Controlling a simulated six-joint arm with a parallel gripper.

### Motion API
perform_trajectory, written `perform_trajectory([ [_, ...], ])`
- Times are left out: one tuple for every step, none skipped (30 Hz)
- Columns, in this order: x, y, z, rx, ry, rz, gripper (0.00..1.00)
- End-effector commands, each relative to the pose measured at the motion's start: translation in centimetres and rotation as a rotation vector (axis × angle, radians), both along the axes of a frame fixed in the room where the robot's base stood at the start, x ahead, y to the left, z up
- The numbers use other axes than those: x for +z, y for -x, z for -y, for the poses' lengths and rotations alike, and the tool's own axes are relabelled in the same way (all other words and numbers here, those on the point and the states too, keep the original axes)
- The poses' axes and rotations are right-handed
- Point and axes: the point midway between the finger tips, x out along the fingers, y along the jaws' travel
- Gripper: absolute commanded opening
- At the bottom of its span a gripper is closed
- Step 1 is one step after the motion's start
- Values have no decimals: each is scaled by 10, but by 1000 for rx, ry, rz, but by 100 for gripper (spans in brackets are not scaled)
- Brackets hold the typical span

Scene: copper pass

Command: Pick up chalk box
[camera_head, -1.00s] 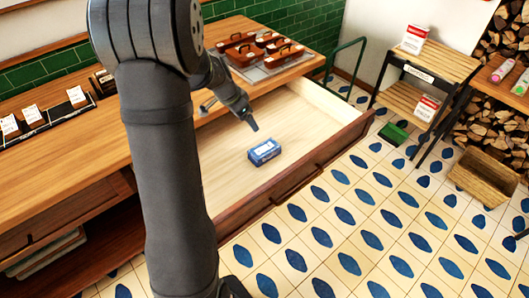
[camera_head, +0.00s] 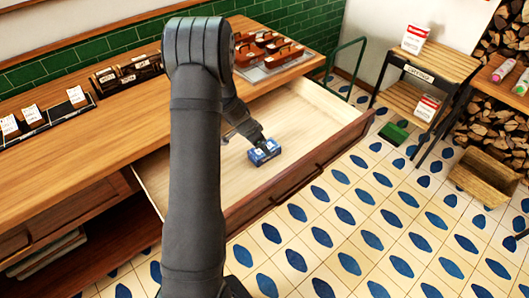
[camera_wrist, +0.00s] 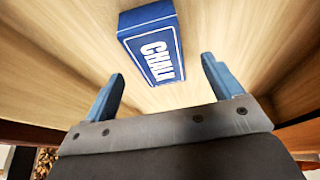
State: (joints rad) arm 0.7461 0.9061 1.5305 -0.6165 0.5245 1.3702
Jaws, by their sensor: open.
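The chalk box (camera_head: 264,153) is a small blue box with a white label, lying in the open wooden drawer. In the wrist view the chalk box (camera_wrist: 153,45) shows its "CHALK" lettering, ahead of the fingertips and roughly between their lines. My gripper (camera_head: 262,142) is right at the box in the head view, with its fingers partly hidden by the arm and hard to make out. In the wrist view my gripper (camera_wrist: 164,80) has its two blue fingers spread apart with nothing between them. I cannot tell whether a finger touches the box.
The drawer (camera_head: 303,107) is otherwise mostly bare, with raised walls and a dark front (camera_head: 300,175). The wooden counter (camera_head: 70,150) lies to the left and behind. A tray with several brown boxes (camera_head: 275,45) stands on the counter at the back.

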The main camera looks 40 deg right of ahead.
Motion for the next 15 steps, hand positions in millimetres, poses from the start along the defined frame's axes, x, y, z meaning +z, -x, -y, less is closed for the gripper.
perform_trajectory([
  [-4, 1, 1, 0, -1, -1, 85],
  [-5, 0, 2, 0, 0, -1, 85],
  [-6, 1, 3, 0, 0, -1, 85],
  [-7, 1, 4, 0, 0, -1, 85],
  [-9, 1, 4, 0, 0, -1, 85],
  [-11, 1, 6, -1, 0, -1, 85],
  [-14, 2, 8, -2, 0, -1, 85],
  [-17, 2, 11, -2, -1, -1, 85],
  [-22, 3, 14, -2, -1, -1, 85],
  [-26, 3, 16, -2, -1, -1, 85],
  [-30, 3, 19, -2, -1, -1, 85],
  [-35, 4, 23, -1, -1, -1, 85],
  [-38, 4, 24, -2, -1, -1, 85],
  [-42, 4, 25, -1, -1, -2, 85],
  [-45, 4, 26, -1, -1, -2, 85],
])
